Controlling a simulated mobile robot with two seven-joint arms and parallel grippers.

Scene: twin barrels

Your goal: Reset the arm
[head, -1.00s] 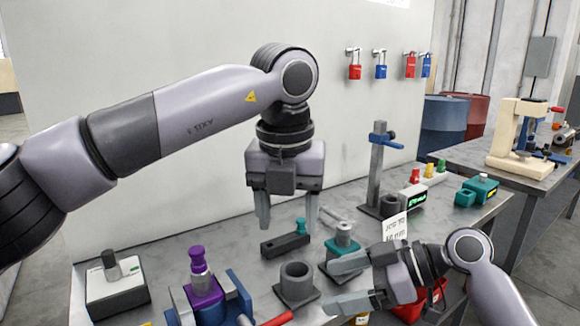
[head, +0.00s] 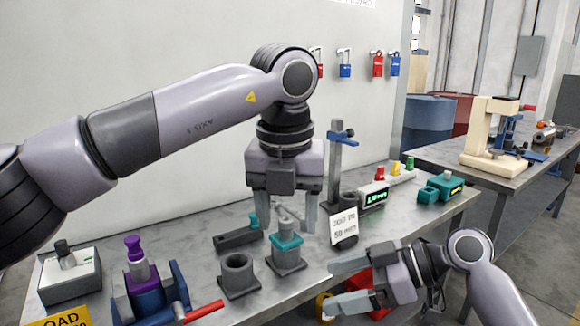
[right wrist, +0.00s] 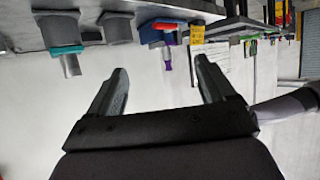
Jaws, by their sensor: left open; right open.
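My left gripper (head: 284,216) points down over the workbench (head: 210,305), its fingers apart. The teal-collared metal piece in a grey socket (head: 287,248) shows behind and below its fingers. My right gripper (head: 338,285) reaches in from the lower right at the bench's front edge, fingers apart and pointing left. It partly hides a red thing (head: 360,280). In the right wrist view my right gripper (right wrist: 158,85) is open with nothing between its fingers. Neither gripper holds anything.
On the bench are an empty grey socket (head: 238,275), a purple-topped piece (head: 137,260) in a blue vise, a white box (head: 72,275), a grey post (head: 335,175) and a paper sign (head: 344,226). A second table (head: 500,165) stands at right. Padlocks hang on the wall.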

